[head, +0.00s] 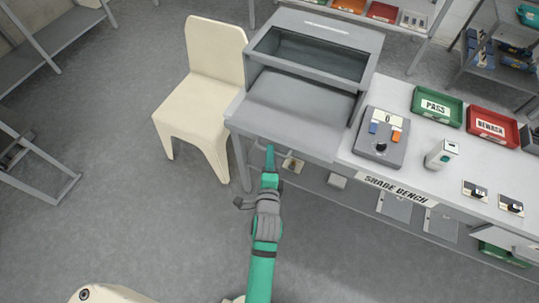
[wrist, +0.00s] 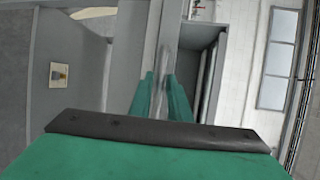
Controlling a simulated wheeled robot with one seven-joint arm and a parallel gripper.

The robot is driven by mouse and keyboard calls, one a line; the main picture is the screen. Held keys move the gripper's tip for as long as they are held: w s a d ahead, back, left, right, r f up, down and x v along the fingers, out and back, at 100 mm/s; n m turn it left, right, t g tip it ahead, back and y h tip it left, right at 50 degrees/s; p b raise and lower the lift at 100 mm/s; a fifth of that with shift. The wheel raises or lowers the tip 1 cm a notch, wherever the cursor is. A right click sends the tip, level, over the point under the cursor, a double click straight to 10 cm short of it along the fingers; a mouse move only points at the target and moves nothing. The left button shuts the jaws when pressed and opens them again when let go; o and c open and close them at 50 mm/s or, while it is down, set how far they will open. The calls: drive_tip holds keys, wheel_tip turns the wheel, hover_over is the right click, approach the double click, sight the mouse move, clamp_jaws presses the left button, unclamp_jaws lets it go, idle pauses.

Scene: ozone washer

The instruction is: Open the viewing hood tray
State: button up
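The viewing hood (head: 312,50) is a grey box with a dark slanted window, standing at the left end of the bench. A flat grey tray-like surface (head: 285,110) extends in front of it; I cannot tell how far the tray is out. My gripper (head: 269,152) is at the front edge below this surface, toward its left side. In the wrist view, the two green fingers (wrist: 161,97) stand apart on either side of a thin grey edge (wrist: 160,75). Whether they press on it is not clear. No handle can be made out.
A cream chair (head: 205,85) stands close to the bench's left end. A control box (head: 380,135), a small white device (head: 441,154), a green PASS tray (head: 437,106) and a red REWASH tray (head: 492,126) are to the right. Floor in front is free.

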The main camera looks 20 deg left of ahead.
drive_tip(key=v, duration=1)
drive_tip(key=shift+s, duration=0.4)
drive_tip(key=shift+d, duration=0.2)
drive_tip(key=s+d+n+h, duration=0.1)
drive_tip(key=s+d+n, duration=0.3)
drive_tip(key=s, duration=0.3)
drive_tip(key=s+d+r+n+h, duration=0.1)
drive_tip(key=s+d+n+h, duration=0.1)
drive_tip(key=s+n, duration=0.4)
drive_tip(key=s+d+n+h, duration=0.1)
drive_tip(key=s+d+n, duration=0.4)
drive_tip(key=s, duration=0.3)
drive_tip(key=shift+s+d+r+n, duration=0.15)
drive_tip(key=shift+s+d+n, duration=0.15)
drive_tip(key=shift+s+d, duration=0.1)
